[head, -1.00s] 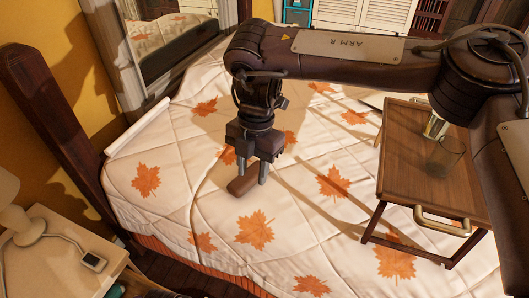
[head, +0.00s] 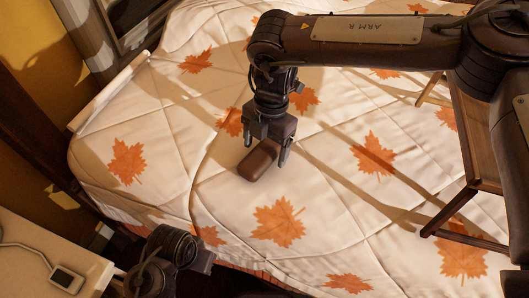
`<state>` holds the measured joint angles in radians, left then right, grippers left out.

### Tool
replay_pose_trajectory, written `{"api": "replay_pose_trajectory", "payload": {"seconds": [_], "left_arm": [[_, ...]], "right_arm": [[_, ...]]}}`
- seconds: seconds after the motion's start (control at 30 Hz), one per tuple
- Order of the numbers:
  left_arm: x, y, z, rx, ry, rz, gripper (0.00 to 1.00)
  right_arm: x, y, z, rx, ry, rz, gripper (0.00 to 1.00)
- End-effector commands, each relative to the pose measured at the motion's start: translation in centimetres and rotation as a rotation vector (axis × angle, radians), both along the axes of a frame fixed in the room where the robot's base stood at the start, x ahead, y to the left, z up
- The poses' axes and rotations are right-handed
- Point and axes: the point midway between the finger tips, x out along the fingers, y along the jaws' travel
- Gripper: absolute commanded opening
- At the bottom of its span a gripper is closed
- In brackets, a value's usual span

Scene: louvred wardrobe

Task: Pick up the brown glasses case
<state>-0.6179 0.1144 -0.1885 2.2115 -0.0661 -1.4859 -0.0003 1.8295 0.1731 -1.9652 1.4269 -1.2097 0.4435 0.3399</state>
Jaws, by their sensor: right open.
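The brown glasses case (head: 259,161) is a small rounded block lying on the white quilt with orange maple leaves. My right gripper (head: 267,151) points down over it and is open. One finger shows just right of the case and the other is behind its far left side. I cannot tell whether either finger touches it. My left arm's dark wrist shows at the bottom edge, but its fingers are not visible.
The quilted bed (head: 330,225) is mostly clear around the case. A wooden tray table (head: 477,140) stands on it at the right. A pale bedside table (head: 30,255) with a small device (head: 67,279) is at the lower left.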

Motion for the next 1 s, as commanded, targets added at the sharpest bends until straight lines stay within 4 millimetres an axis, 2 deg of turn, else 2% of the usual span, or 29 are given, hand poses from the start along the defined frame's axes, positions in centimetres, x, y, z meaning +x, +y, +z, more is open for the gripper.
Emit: {"api": "replay_pose_trajectory", "payload": {"seconds": [0.27,0.6,0.67,0.87,1.0], "left_arm": [[0.0,0.0,-0.1,0.0,0.0,0.0,0.0],[0.0,0.0,-0.2,0.0,0.0,0.0,0.0],[0.0,0.0,-0.2,0.0,0.0,0.0,0.0],[0.0,0.0,-0.1,0.0,0.0,0.0,0.0],[0.1,0.0,-0.1,-0.001,-0.003,0.002,0.0]], "right_arm": [[0.0,0.0,-0.1,0.0,0.0,0.0,0.78],[0.0,0.0,-0.1,0.0,0.0,0.0,0.34],[0.0,0.0,0.0,0.0,0.0,0.0,0.28],[0.0,0.0,0.0,0.001,-0.001,0.0,0.28],[0.1,0.0,1.3,0.002,-0.001,0.0,0.28]]}}
